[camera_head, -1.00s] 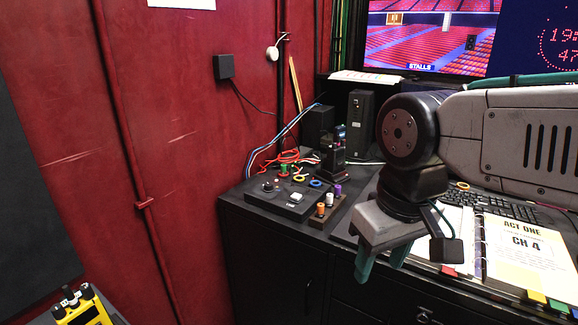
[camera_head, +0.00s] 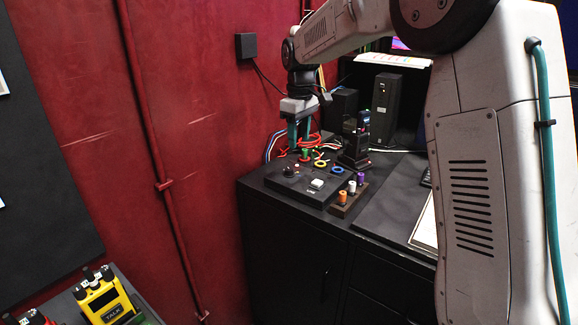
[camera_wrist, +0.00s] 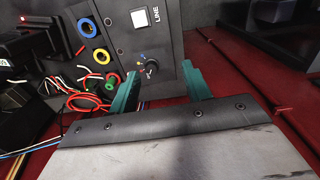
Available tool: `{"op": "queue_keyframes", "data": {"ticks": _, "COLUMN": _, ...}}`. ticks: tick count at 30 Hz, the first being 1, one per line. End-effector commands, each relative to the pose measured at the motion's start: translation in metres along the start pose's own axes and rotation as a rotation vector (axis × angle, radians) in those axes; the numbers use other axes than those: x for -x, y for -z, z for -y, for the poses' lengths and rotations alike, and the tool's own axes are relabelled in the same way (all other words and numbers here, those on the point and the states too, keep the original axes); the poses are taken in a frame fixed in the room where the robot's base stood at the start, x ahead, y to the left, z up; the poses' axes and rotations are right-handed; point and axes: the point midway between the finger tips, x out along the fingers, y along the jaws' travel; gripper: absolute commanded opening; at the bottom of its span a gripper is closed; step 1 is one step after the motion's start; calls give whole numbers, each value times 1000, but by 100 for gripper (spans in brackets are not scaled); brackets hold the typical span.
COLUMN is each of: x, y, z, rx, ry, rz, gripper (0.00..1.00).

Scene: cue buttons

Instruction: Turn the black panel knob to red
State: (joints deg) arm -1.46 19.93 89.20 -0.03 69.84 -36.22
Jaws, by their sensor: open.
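The black knob (camera_head: 290,170) sits on the black panel (camera_head: 278,184) on top of the cabinet. In the wrist view the knob (camera_wrist: 151,65) shows a white mark and small coloured dots beside it; which dot it points to is too small to tell. My gripper (camera_head: 299,143) points down above the back part of the panel, fingers apart and empty. In the wrist view my gripper (camera_wrist: 159,76) has one teal finger on each side of the knob's position, apart from it.
A block with coloured pegs (camera_head: 347,200) stands to the right. A black radio-like device (camera_head: 356,145) and red cables (camera_head: 282,146) are close to my gripper.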

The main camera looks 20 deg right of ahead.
Motion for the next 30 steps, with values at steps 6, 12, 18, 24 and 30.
{"op": "queue_keyframes", "data": {"ticks": 6, "x": -44, "y": 48, "z": -30, "rx": 96, "ry": 10, "rz": 12, "gripper": 48}}
{"op": "queue_keyframes", "data": {"ticks": 12, "x": -62, "y": 58, "z": -36, "rx": 121, "ry": 13, "rz": 15, "gripper": 48}}
{"op": "queue_keyframes", "data": {"ticks": 18, "x": -94, "y": 57, "z": -35, "rx": 121, "ry": 14, "rz": 16, "gripper": 48}}
{"op": "queue_keyframes", "data": {"ticks": 24, "x": -122, "y": 56, "z": -35, "rx": 121, "ry": 13, "rz": 15, "gripper": 48}}
{"op": "queue_keyframes", "data": {"ticks": 30, "x": -132, "y": 56, "z": -35, "rx": 120, "ry": 12, "rz": 14, "gripper": 48}}
